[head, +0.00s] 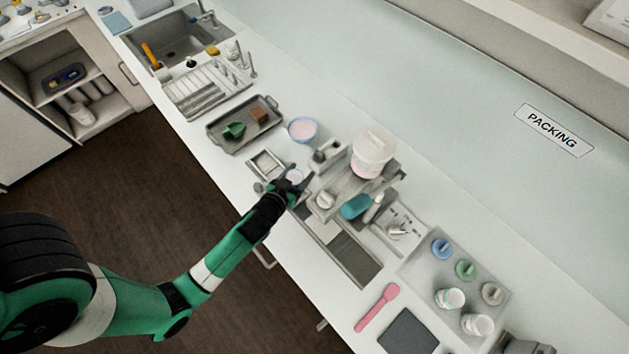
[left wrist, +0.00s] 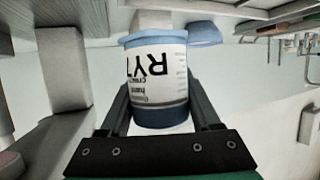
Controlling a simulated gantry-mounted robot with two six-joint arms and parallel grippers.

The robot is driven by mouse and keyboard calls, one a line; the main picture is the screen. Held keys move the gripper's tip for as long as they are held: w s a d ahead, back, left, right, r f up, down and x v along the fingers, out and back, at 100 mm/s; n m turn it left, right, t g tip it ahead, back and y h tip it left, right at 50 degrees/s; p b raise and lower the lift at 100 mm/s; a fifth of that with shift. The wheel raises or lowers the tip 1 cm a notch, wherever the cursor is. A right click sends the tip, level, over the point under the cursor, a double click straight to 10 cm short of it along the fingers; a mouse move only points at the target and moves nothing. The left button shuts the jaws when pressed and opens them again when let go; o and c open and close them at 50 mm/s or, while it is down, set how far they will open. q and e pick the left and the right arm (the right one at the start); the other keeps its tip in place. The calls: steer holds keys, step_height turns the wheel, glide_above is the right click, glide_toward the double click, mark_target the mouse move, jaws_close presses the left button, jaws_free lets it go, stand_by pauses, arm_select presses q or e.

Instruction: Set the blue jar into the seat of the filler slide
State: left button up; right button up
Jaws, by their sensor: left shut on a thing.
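The blue jar (left wrist: 160,60) has a white label with dark lettering, which reads upside down in the left wrist view. My left gripper (left wrist: 159,92) is shut on it, with one finger on each side. In the head view my left gripper (head: 292,180) is at the left side of the filler (head: 372,152), and the jar's pale top (head: 295,174) shows just at its fingers. The long grey slide base (head: 345,250) runs along the counter's front. The seat is not clearly visible, and I cannot tell whether the jar touches it. My right gripper is not in view.
A grey tray (head: 222,136) and a pink-filled bowl (head: 302,129) stand beyond the gripper. A teal object (head: 355,206) lies beside the filler. A tray of jars and coloured lids (head: 412,262), a pink spatula (head: 377,308) and a dark pad (head: 408,332) lie to the right.

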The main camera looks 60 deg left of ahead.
mark_target(296, 179)
arm_select(q)
steer(key=shift+s+a+r, duration=0.15)
steer(key=shift+a+r, duration=0.35)
steer(key=shift+a, duration=0.15)
steer(key=shift+s+a+y, duration=0.15)
steer(key=shift+s+y, duration=0.05)
steer(key=shift+y, duration=0.1)
steer(key=shift+s+a+n, duration=0.1)
steer(key=shift+n, duration=0.2)
steer(key=shift+f+b, duration=1.65)
steer(key=shift+f, duration=0.25)
steer(key=shift+f+b, duration=0.35)
steer(key=shift+b, duration=0.1)
steer(key=shift+f+b, duration=0.5)
steer(key=shift+f+b, duration=0.35)
steer(key=shift+b, duration=0.05)
